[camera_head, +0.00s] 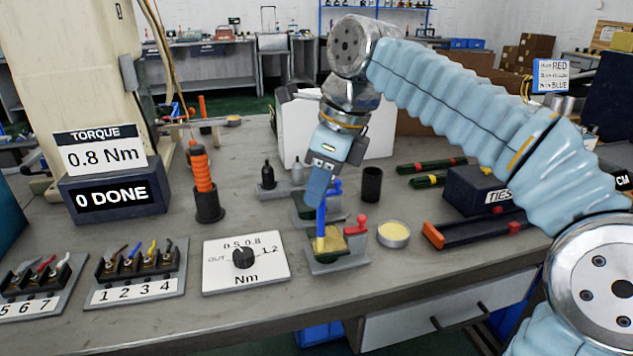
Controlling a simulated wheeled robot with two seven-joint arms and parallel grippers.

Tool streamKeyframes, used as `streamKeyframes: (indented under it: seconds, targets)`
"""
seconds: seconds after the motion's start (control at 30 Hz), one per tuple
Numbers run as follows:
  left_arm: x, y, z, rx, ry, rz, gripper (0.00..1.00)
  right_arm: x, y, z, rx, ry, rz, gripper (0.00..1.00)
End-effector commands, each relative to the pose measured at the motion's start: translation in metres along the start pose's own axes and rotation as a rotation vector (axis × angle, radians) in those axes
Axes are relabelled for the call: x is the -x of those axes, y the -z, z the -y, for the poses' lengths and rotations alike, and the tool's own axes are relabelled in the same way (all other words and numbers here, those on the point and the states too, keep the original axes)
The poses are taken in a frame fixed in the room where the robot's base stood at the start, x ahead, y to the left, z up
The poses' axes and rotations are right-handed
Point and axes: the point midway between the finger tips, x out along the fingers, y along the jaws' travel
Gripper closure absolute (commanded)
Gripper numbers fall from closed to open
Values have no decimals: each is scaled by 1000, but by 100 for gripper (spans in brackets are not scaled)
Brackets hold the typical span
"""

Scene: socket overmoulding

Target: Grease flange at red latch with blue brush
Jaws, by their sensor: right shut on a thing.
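My right gripper (319,190) points down over the middle of the table and is shut on the blue brush (321,222). The brush hangs roughly upright, its tip at the brass-coloured flange (334,239) in the front fixture (338,264). Whether the bristles touch the flange I cannot tell. The red latch (356,225) stands up at that fixture's right rear. A round open tin of pale yellow grease (393,233) sits just right of it. A second fixture with a blue latch (337,188) is behind, partly hidden by my gripper and brush. My left gripper is not in view.
A torque dial plate (216,262) lies left of the front fixture. Terminal blocks (138,283) and a torque display (100,160) are further left. A black cup (372,184) stands behind the tin. A long dark tray (478,231) and a TIES box (474,191) are at right.

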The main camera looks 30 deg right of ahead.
Motion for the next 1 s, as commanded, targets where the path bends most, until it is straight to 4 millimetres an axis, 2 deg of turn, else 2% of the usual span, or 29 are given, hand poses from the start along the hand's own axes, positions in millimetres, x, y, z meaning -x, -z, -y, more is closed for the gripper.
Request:
streamKeyframes:
  seconds: [0.27, 0.63, 1.0]
  targets:
    - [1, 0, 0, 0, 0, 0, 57, 2, -1, 0, 1, -1, 0, 100]
    - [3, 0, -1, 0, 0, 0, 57, 27, -9, 0, 1, 1, 1, 100]
    - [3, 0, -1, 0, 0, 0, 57, 29, -12, 4, 1, -1, -1, 100]
